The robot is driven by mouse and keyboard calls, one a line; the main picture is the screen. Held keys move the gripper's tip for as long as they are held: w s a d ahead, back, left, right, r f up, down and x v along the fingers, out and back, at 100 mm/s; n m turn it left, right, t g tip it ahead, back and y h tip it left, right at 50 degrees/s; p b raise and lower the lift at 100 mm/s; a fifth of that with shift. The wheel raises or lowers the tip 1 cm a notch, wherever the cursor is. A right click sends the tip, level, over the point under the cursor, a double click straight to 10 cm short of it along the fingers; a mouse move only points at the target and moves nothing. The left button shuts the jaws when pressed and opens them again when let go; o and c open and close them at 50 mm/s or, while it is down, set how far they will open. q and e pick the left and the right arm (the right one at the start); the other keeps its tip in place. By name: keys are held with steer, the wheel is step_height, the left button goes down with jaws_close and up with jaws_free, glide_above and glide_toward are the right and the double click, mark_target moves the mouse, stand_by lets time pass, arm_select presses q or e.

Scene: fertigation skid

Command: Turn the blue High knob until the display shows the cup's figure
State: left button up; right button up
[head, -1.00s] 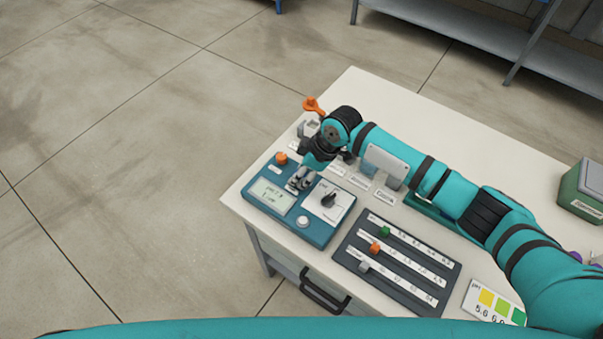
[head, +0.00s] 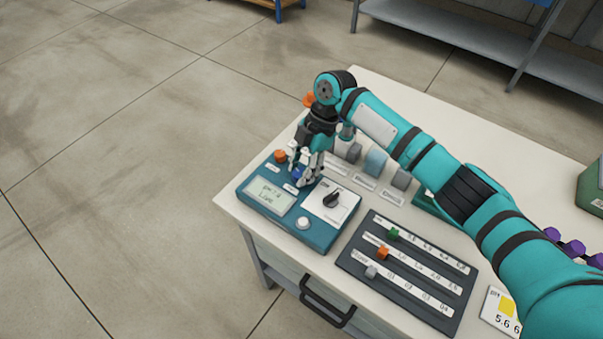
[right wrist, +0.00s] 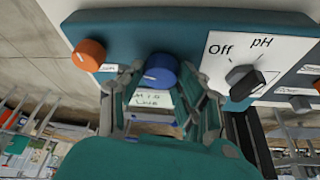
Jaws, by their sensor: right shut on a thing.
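The blue knob (head: 297,173) is on the teal meter box (head: 322,232), between an orange knob (head: 280,156) and a black selector (head: 331,199). My right gripper (head: 308,174) points down over the box and is shut on the blue knob. In the right wrist view the blue knob (right wrist: 160,70) sits between the two fingers, with a light pointer line on it. The display (head: 269,195) is lit with two lines; the lower appears to read "Low", and the upper figure is too small to read surely. I cannot make out a cup. My left gripper is out of view.
A dark slider board (head: 408,272) with green, orange and grey sliders lies right of the box. Grey and blue blocks (head: 376,162) stand behind labels under my right arm. A white button (head: 303,223) is near the box's front. A colour card (head: 507,312) lies at lower right.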

steer(key=shift+w+n+h+b, duration=0.1)
steer(key=shift+n+h+b, duration=0.3)
steer(key=shift+n, duration=0.3)
steer(key=o, duration=1.1)
steer(key=shift+r, duration=0.1)
steer(key=v, duration=1.1)
steer(key=shift+w+d+r, duration=0.25)
steer(key=shift+r, duration=0.05)
